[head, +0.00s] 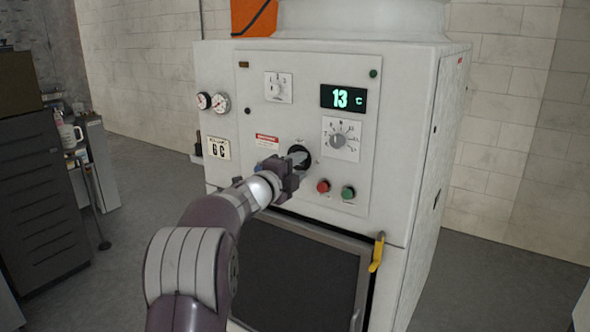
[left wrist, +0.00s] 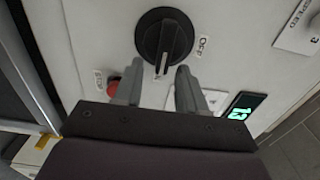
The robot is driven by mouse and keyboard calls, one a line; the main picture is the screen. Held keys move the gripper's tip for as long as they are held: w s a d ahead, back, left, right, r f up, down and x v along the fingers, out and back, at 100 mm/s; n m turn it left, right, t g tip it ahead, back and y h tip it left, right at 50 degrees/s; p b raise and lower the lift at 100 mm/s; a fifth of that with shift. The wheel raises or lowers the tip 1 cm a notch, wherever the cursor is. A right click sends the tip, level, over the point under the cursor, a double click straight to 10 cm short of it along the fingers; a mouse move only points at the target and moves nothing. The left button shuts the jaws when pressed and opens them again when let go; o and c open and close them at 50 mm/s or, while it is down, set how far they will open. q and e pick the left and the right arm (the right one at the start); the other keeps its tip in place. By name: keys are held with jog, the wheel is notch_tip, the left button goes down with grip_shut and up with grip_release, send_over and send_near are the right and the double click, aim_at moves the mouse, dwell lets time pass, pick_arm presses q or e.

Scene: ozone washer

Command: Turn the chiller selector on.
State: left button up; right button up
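The chiller selector (head: 299,156) is a round black knob on the white machine's front panel. In the left wrist view the selector (left wrist: 165,42) has a raised bar handle with a pale mark near its lower end. An "OFF" label is to its right; another small label below it is partly hidden. My left gripper (head: 290,170) is close to the selector in the head view. Contact cannot be told. My right gripper is not in view.
A red button (head: 323,186) and a green button (head: 348,193) sit to the selector's lower right. A dark door (head: 295,265) with a yellow handle (head: 377,252) is below.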

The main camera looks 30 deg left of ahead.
pick_arm(q)
jog(key=s+a, duration=0.1)
jog(key=s, duration=1.1)
jog(key=shift+s, duration=0.3)
jog(key=shift+a, duration=0.1)
